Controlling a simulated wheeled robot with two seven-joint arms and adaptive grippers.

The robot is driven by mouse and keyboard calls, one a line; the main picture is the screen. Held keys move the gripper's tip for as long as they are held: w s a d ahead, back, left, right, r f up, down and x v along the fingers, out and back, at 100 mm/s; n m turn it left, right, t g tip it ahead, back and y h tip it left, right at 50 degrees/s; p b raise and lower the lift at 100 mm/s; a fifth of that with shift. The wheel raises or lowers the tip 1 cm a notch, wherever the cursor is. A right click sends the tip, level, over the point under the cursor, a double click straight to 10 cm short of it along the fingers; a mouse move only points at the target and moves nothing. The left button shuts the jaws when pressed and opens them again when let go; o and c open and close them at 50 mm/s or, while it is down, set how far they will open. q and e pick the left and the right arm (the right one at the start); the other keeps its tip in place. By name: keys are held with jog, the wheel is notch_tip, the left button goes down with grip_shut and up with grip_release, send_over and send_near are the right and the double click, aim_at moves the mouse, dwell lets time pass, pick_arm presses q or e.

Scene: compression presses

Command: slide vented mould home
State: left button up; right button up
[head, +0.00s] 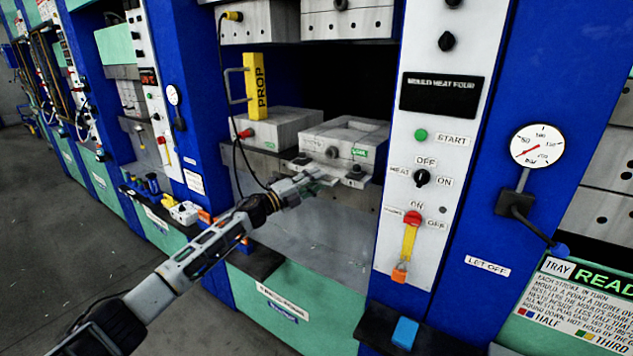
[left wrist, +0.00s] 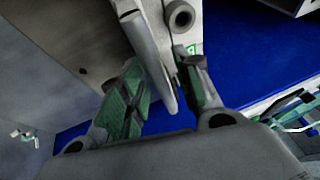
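The grey block mould (head: 346,134) sits on the press's lower platen, with a round boss and a small green label on its front. Its front edge with small lugs juts out at the platen's edge. My left gripper (head: 318,180) is at that front edge, below the boss. In the left wrist view its two green-padded fingers (left wrist: 160,95) stand apart, with a thin grey plate of the mould (left wrist: 150,50) between them. A gap shows beside the plate, and I cannot tell whether either pad touches it. My right gripper is not in view.
A second grey block (head: 275,130) with a red-tipped plug sits left of the mould, under the yellow PROP post (head: 257,85). A white control panel (head: 425,150) and a blue column with a gauge (head: 537,146) stand to the right. Open floor (head: 40,220) lies at the left.

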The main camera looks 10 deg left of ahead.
pick_arm(q)
jog(key=v, duration=1.1)
jog(key=shift+s, duration=0.2)
jog(key=shift+a+f, duration=0.1)
dwell(0.7)
